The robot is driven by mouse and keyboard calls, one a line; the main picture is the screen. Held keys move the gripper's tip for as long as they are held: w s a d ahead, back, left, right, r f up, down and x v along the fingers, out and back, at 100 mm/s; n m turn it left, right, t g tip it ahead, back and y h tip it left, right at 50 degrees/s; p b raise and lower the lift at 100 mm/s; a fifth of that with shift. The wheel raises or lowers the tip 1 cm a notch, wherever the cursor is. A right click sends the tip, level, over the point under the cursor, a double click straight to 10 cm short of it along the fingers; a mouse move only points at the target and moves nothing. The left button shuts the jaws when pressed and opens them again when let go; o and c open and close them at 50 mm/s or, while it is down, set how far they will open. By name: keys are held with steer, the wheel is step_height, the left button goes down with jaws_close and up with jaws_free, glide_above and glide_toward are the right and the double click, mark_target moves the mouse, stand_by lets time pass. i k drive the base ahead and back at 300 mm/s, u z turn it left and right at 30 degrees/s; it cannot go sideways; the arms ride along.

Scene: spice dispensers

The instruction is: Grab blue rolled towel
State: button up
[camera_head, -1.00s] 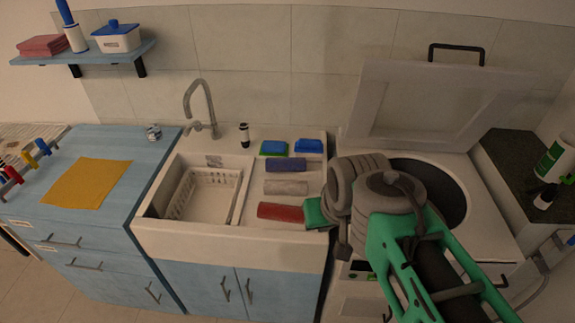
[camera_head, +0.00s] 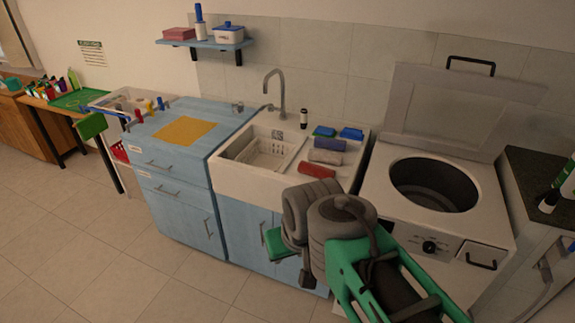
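The blue rolled towel (camera_head: 325,143) lies on the white ledge right of the sink basin. A pale grey rolled towel (camera_head: 325,156) and a red rolled towel (camera_head: 316,170) lie in front of it, in a row. My gripper (camera_head: 279,250) is in front of the blue cabinet, below and to the left of the towels, apart from them. Only its green parts show past my grey wrist, and its fingers are mostly hidden. I cannot tell whether it is open or shut.
The white sink (camera_head: 235,178) holds a white basket (camera_head: 266,152). A faucet (camera_head: 276,92) and two sponges (camera_head: 351,133) are behind the towels. An open-lidded washer (camera_head: 450,215) stands right. A blue counter with a yellow cloth (camera_head: 185,130) stands left. Floor at left is clear.

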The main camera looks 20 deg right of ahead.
mark_target(319, 142)
steer(key=u, duration=0.95)
steer(key=i, duration=1.5)
steer(key=z, duration=0.5)
steer(key=i, duration=0.7)
steer(key=z, duration=1.35)
steer(key=i, duration=0.45)
steer(key=z, duration=0.4)
